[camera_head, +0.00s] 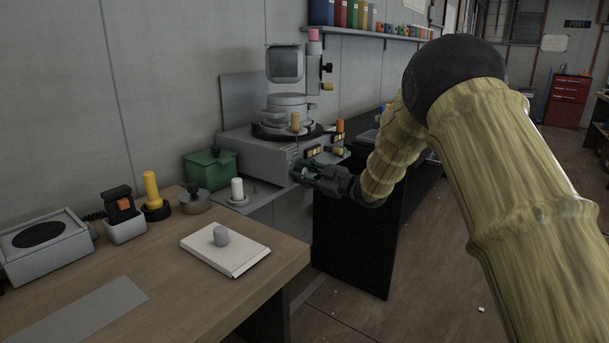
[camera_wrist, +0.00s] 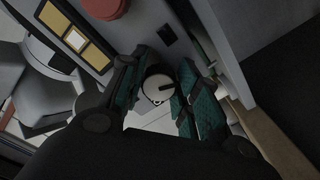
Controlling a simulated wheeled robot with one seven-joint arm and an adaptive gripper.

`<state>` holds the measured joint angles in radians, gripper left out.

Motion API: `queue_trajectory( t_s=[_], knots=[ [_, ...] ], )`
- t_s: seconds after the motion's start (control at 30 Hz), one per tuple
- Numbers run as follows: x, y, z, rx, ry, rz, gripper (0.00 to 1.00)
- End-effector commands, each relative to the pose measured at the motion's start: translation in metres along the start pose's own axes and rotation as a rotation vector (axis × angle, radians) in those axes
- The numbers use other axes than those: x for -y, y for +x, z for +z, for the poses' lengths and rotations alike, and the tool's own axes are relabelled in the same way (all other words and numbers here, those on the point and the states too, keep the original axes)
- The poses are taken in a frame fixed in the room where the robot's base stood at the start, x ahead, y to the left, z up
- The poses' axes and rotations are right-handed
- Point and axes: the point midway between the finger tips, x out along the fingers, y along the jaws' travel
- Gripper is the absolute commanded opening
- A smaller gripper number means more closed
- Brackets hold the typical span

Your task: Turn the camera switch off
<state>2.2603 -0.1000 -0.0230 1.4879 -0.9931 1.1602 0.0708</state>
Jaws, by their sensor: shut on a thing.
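A grey bench instrument (camera_head: 255,155) with a screen and a round stage stands against the wall in the head view. My gripper (camera_head: 306,175) is at its front face, low on the right side. In the wrist view, the green-padded fingers of my gripper (camera_wrist: 170,95) are on both sides of a round white knob (camera_wrist: 158,82) with a dark pointer mark, and are shut on it. No readable label shows which switch this knob is. In the head view the fingers mostly hide the knob.
A dark panel with yellow squares (camera_wrist: 75,40) and a red round part (camera_wrist: 104,6) are close to the fingers. A wooden table (camera_head: 160,290) at left holds a white pad (camera_head: 243,258). A green box (camera_head: 208,168) stands left of the instrument. Open floor lies at right.

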Motion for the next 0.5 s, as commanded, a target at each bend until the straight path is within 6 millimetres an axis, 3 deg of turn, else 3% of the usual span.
queue_trajectory(
  t_s=[0.5],
  knots=[
    [-0.0003,-0.0001,0.0009,0.001,-0.332,0.0,0.08]
  ],
)
